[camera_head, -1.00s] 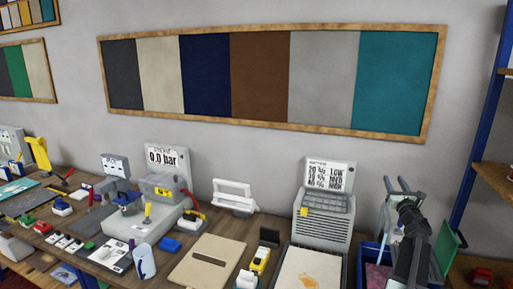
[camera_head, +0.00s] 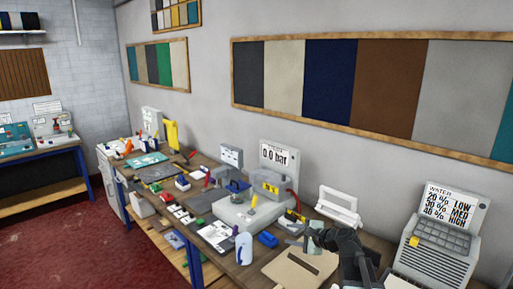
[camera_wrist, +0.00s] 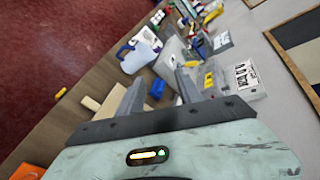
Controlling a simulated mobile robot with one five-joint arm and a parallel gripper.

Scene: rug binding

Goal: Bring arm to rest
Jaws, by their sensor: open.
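My gripper (camera_head: 308,238) shows at the lower right of the head view, on the dark end of my arm. It is held over the workbench (camera_head: 225,272), beside the white handled frame (camera_head: 338,208). In the wrist view my gripper (camera_wrist: 158,88) has its two grey fingers apart, with nothing between them. A blue block (camera_wrist: 157,88) and a pale board (camera_wrist: 92,104) show beyond the fingers. Part of the board in the head view (camera_head: 290,272) is close below my gripper.
A pressure device reading 0.0 bar (camera_head: 278,158) stands left of my gripper. A grey keypad unit (camera_head: 435,262) stands at right. Red floor (camera_head: 80,230) at left is clear.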

